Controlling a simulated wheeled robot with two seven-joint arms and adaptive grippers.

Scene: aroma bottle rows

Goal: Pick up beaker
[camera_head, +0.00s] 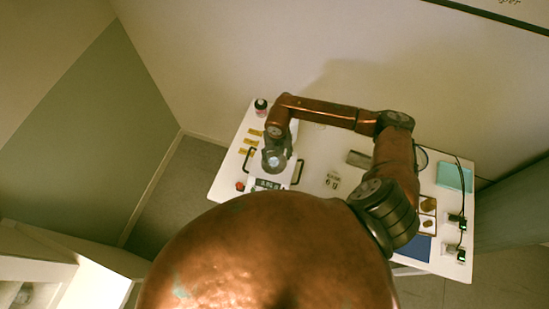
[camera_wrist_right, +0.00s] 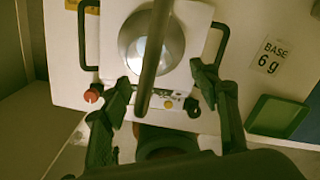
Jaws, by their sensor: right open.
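My right gripper (camera_wrist_right: 160,88) is open, its dark fingers spread to either side in the right wrist view. Between and beyond the fingertips is a shiny silver round vessel or pan (camera_wrist_right: 148,42), partly hidden by a dark upright bar; I cannot tell surely whether it is the beaker. It is over a white device with a small display (camera_wrist_right: 160,102), like a scale. In the head view my right gripper (camera_head: 276,160) hangs over the left part of the table and hides much of what is below. My left gripper is not in view.
The white table (camera_head: 315,205) has black handles (camera_wrist_right: 222,38) beside the scale. A red knob (camera_wrist_right: 91,96) is near its left edge. A "BASE 6 g" label (camera_wrist_right: 270,56) and a green tray (camera_wrist_right: 272,117) lie to the right. A dark-capped bottle (camera_head: 261,106) stands at the back left.

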